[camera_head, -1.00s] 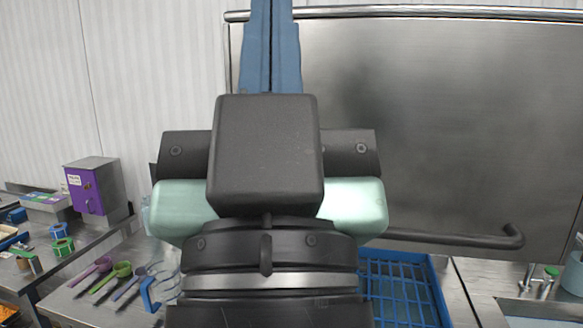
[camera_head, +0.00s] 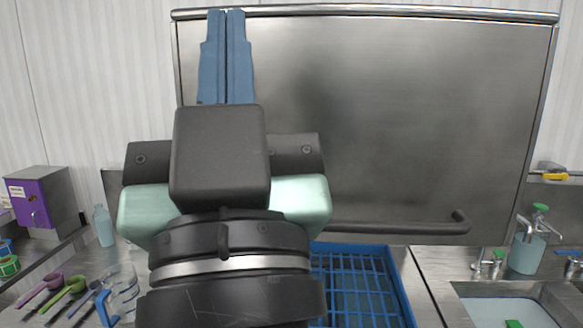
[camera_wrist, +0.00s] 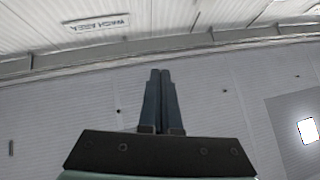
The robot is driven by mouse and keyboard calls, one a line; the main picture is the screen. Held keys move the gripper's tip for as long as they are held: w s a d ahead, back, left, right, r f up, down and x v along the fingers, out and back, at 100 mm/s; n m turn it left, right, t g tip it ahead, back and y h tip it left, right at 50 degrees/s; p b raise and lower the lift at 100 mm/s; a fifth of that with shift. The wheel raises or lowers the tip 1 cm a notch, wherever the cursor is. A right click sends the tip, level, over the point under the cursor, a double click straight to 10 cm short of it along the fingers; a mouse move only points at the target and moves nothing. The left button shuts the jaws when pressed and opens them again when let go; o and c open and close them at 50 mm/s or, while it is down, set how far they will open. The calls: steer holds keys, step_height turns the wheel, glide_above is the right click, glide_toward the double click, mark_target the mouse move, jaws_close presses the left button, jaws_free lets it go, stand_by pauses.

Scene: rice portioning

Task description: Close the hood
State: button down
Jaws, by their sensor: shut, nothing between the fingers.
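The hood (camera_head: 400,110) is a large brushed-steel panel that stands upright behind the counter, with a round bar along its top edge. A dark handle bar (camera_head: 395,228) runs along its lower part and bends up at the right end. My gripper (camera_head: 224,14) is in front of the hood's left part with its blue fingers pointing up. The fingertips reach about the height of the top bar in the picture. The fingers are shut together and empty, as the wrist view (camera_wrist: 160,74) also shows. My wrist hides the left part of the handle. Contact with the hood cannot be told.
A blue rack (camera_head: 385,265) is below the hood. A sink (camera_head: 508,306) with a tap and a soap bottle (camera_head: 526,250) is at right. Measuring spoons (camera_head: 65,290), a clear jug (camera_head: 122,290) and a purple dispenser (camera_head: 42,202) are at left. The wrist view shows ceiling and wall.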

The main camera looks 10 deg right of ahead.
steer(key=w+d+f+m+g+h+b, duration=0.2)
steer(key=w+d+f+g+h+b, duration=0.15)
steer(key=d+f, duration=0.9)
steer(key=w+d+f+m+g+h+b, duration=0.1)
steer(key=w+d+f+g+h+b, duration=0.3)
steer(key=d+f, duration=0.8)
step_height(320, 180, up, 4)
steer(key=y+p, duration=0.3)
steer(key=p, duration=0.3)
glide_above(433, 224)
steer(key=s+a, duration=0.1)
steer(key=f, duration=0.4)
steer(key=shift+s+a+g+h+p, duration=0.15)
steer(key=shift+s+g+h+p, duration=0.1)
steer(key=shift+s+p, duration=0.15)
step_height(433, 224, down, 41)
steer(key=b, duration=3.7)
